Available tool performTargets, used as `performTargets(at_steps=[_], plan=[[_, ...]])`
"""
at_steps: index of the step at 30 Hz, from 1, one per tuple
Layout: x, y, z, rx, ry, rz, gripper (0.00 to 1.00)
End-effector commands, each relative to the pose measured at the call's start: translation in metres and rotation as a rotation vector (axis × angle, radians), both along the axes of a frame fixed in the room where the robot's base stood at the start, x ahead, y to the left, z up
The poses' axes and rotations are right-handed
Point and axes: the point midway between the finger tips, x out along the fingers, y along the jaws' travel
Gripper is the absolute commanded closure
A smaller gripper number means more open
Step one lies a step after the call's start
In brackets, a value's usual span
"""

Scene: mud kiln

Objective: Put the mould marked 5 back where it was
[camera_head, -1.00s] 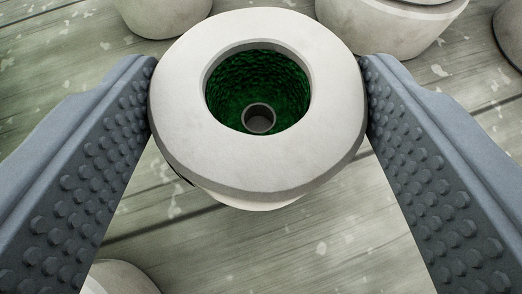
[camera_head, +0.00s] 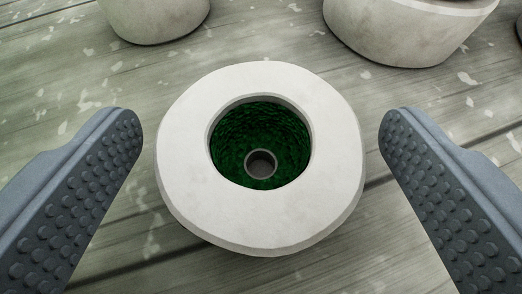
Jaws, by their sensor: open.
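A round whitish mould (camera_head: 335,165) with a dark green, textured hollow and a small grey ring at its bottom stands upright on the planks. No number shows on it from this angle, so I cannot tell whether it is the one marked 5. My gripper (camera_head: 261,135) is open, with one studded grey finger on each side of the mould. Clear gaps show between the fingers and its rim. The mould's lower side is hidden under its wide top.
Two other pale moulds stand behind on the weathered planks (camera_head: 90,225), one at the upper left (camera_head: 155,15) and one at the upper right (camera_head: 395,30). A dark edge of something shows at the far right. The planks just in front are clear.

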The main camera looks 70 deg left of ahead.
Motion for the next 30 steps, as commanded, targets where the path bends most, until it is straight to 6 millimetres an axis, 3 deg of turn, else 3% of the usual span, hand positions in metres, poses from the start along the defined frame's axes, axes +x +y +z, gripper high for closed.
performTargets(at_steps=[5, 21, 30], plan=[[-0.002, -0.007, 0.007, 0.000, -0.002, -0.001, 0.16], [-0.032, -0.087, 0.048, 0.000, -0.002, -0.002, 0.16], [-0.038, -0.101, 0.055, 0.000, 0.000, 0.000, 0.16]])
